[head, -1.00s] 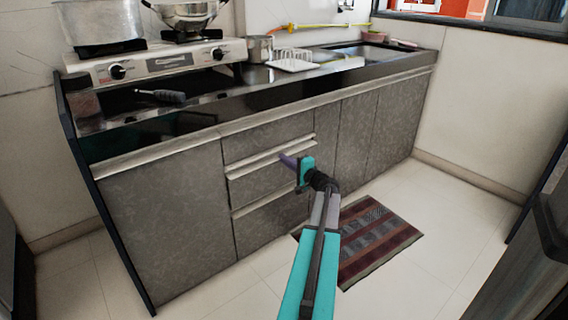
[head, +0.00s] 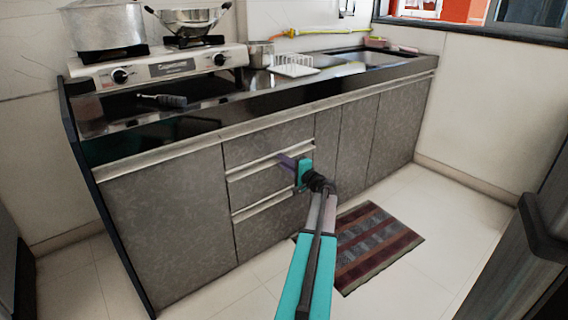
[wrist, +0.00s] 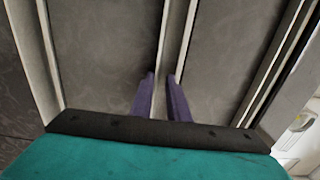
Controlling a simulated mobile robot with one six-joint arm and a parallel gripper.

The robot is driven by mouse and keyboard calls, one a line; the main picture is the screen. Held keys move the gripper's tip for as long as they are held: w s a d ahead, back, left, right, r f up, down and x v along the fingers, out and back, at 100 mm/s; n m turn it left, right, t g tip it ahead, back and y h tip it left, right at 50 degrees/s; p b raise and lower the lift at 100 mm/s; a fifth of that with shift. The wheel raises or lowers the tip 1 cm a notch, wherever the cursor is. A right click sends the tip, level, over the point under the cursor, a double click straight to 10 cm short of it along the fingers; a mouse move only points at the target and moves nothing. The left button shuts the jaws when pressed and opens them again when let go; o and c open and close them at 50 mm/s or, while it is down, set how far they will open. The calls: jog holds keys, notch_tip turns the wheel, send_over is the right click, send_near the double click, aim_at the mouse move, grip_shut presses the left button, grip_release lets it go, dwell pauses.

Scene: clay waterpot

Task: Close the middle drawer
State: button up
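The middle drawer (head: 255,186) is the second of three stacked grey fronts in the cabinet, with a pale handle strip (head: 245,171) along its top edge. From the head view I cannot tell how far it stands out from its neighbours. My gripper (head: 287,162) is at the right part of this strip. The fingertips' far sides are hidden.
The top drawer (head: 265,140) and bottom drawer (head: 262,228) are above and below. A striped mat (head: 375,245) lies on the floor at right. Tiled floor around it is clear.

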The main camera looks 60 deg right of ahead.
jog(key=shift+w+a+f, duration=0.1)
jog(key=shift+w+f, duration=0.2)
jog(key=shift+f, duration=0.1)
jog(key=shift+s+a+f, duration=0.1)
jog(key=shift+s+a, duration=0.1)
jog(key=shift+s, duration=0.35)
jog(key=p+v, duration=0.3)
jog(key=v, duration=1)
jog(key=shift+s+r+p, duration=0.15)
jog(key=shift+r+p, duration=0.25)
jog(key=shift+d, duration=0.1)
